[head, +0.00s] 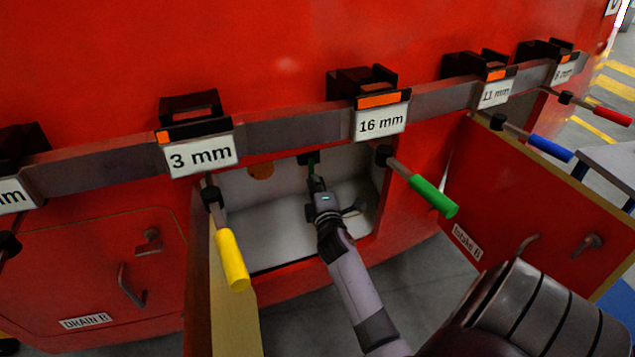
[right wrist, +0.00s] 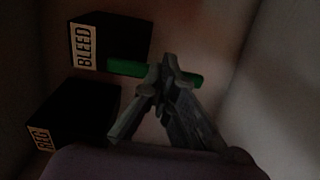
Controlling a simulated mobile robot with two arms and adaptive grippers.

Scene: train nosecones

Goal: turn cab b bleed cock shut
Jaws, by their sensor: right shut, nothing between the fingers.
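The bleed cock is a black block (right wrist: 112,38) labelled BLEED with a green handle (right wrist: 190,77), in the right wrist view. The handle lies roughly crosswise there, pointing right from the block. In the head view the block (head: 308,158) is small and dark at the top of the open compartment. My right gripper (right wrist: 167,75) is shut and empty, its fingertips over the middle of the green handle; I cannot tell whether they touch it. In the head view my right gripper (head: 316,186) reaches into the compartment. My left gripper is not in view.
A second black block (right wrist: 70,125), labelled REG, sits below BLEED. The Intake B door (head: 530,205) hangs open at right; another door (head: 235,310) stands open at left. A yellow-handled tool (head: 232,260) and green-handled tool (head: 432,195) project beside the opening. The DRAIN B hatch (head: 90,270) is closed.

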